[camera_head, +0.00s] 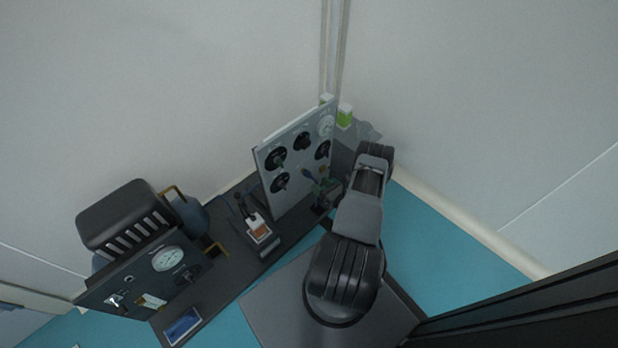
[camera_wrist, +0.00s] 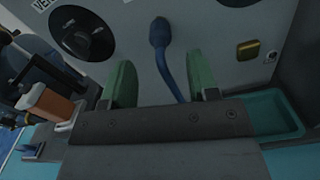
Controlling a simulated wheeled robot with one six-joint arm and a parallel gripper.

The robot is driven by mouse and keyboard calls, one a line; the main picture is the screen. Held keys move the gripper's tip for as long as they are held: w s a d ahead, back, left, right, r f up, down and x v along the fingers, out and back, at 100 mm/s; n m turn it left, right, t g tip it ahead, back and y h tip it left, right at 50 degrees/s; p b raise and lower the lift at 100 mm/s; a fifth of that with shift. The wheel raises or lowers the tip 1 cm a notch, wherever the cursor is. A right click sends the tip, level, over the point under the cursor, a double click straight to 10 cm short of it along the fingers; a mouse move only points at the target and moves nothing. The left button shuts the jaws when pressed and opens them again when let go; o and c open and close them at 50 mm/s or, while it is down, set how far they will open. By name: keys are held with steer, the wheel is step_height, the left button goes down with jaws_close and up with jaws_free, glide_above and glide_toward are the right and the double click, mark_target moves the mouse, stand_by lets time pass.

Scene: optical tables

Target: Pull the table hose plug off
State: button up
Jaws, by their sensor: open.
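The table hose plug (camera_wrist: 158,33) is blue and sits against the pale panel (camera_wrist: 215,45) in the wrist view, with its blue hose (camera_wrist: 171,72) curving down from it. My gripper (camera_wrist: 158,80) has two green fingers, apart and empty. In the picture the plug is above and between the fingertips; the hose runs down between them. How far the fingers stand from the panel is hard to tell. In the head view my gripper (camera_head: 322,188) is in front of the panel's lower right part, with the small blue plug (camera_head: 307,174) just up and left of it.
A black knob (camera_wrist: 82,34) is left of the plug and a yellow square fitting (camera_wrist: 248,49) is right of it. An orange and white item (camera_wrist: 47,104) stands at left. A teal tray (camera_wrist: 277,112) is at lower right. A black box (camera_head: 125,215) stands further left.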

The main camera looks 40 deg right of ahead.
mark_target(310, 176)
steer(key=w, duration=0.2)
steer(key=w+b, duration=0.1)
steer(key=w, duration=0.1)
steer(key=w+a, duration=0.1)
steer(key=w, duration=0.1)
steer(key=shift+w, duration=0.35)
steer(key=shift+c, duration=0.2)
jaws_close()
